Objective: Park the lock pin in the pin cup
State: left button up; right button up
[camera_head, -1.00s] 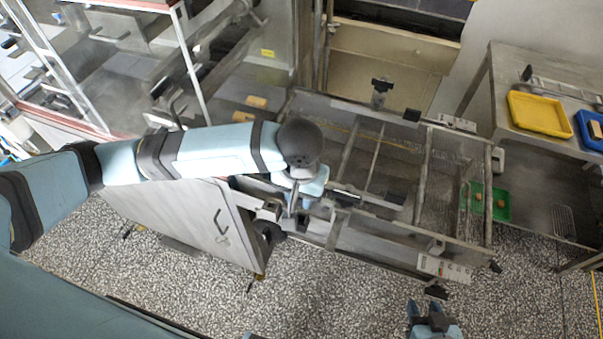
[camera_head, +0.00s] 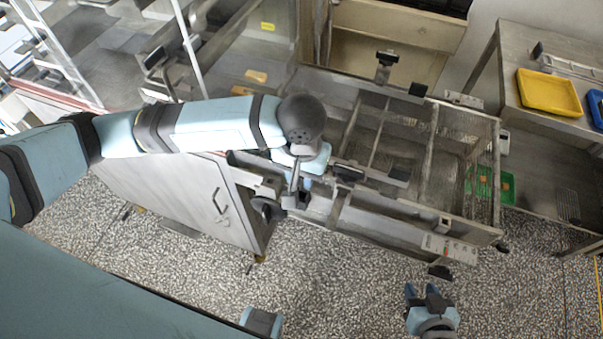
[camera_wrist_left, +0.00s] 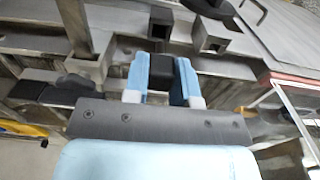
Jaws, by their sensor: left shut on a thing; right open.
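My left gripper (camera_head: 304,181) is over the near left end of the metal mesh frame, mostly hidden under its own wrist in the head view. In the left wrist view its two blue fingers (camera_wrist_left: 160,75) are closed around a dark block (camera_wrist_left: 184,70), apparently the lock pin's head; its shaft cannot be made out. A square metal socket (camera_wrist_left: 88,68) with an upright bar stands left of the fingers, and a hollow square block (camera_wrist_left: 213,38) lies beyond them to the right. I cannot tell which part is the pin cup. My right gripper (camera_head: 424,291) is open and empty above the floor.
The mesh frame (camera_head: 470,228) with cross bars extends right. A grey cabinet door (camera_head: 180,200) with a handle is left of the gripper. A yellow tray (camera_head: 548,92) is on the right bench, and a green tray (camera_head: 508,187) is behind the mesh. Speckled floor is free in front.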

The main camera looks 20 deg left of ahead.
aim_at(301, 189)
pick_arm(q)
jog(key=shift+f+b, duration=2.15)
jog(key=shift+b, duration=0.55)
jog(key=shift+f, duration=0.2)
jog(key=shift+b, duration=0.3)
jog(key=shift+f+b, duration=0.5)
jog(key=shift+b, duration=0.45)
jog(key=o, duration=1)
